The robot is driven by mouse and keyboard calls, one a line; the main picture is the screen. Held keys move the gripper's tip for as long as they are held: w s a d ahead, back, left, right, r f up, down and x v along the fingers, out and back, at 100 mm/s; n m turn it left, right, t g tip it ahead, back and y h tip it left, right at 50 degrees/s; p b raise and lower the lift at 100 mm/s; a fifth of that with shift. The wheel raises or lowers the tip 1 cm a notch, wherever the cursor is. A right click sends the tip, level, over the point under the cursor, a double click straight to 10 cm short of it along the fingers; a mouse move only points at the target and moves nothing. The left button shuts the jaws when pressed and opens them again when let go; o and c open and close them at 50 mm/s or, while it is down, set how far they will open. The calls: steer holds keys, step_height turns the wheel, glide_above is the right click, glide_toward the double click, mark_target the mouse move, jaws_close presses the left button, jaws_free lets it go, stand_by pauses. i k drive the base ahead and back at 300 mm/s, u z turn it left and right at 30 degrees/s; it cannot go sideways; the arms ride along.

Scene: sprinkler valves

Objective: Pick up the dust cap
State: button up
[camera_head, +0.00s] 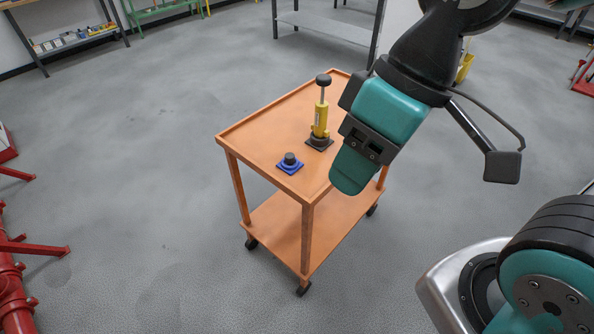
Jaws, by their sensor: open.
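A small dark round cap, which looks like the dust cap (290,158), sits on a blue square base (284,169) near the front left corner of the orange cart top. My gripper (360,155) hangs over the right side of the cart, to the right of the cap and apart from it. It is open, and I see nothing held in it. Its fingertips are hard to make out from this angle.
A yellow cylinder (321,120) with a black knob stands upright on a dark base, behind and right of the cap. The orange cart (262,124) has a raised rim and a lower shelf. Red pipework (14,296) is at the left. Floor around the cart is clear.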

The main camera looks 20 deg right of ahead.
mark_target(288, 157)
steer(key=z, duration=0.4)
steer(key=i, duration=1)
steer(key=u, duration=0.25)
